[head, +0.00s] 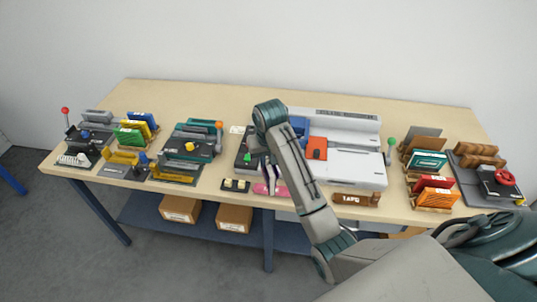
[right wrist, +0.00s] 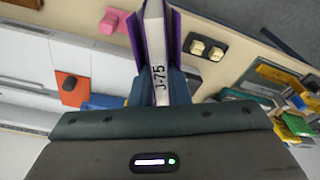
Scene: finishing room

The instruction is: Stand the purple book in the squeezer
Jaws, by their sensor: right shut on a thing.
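The purple book (right wrist: 145,42) has purple covers and a pale edge marked "J-75". My right gripper (right wrist: 159,92) is shut on it, and the book sticks out beyond the jaws in the right wrist view. In the head view my right gripper (head: 268,182) hangs over the front middle of the bench, and only a thin purple sliver shows there. I cannot tell for certain which device is the squeezer. A long white machine (head: 350,165) with an orange block (head: 317,148) stands right of the gripper. My left gripper is not in view.
A two-switch box (head: 235,185) and a pink item (head: 262,189) lie near the gripper at the bench's front edge. A brown "TAPE" block (head: 356,199) is further right. Racks of coloured books and other devices crowd both ends of the wooden bench (head: 200,97); its back strip is clear.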

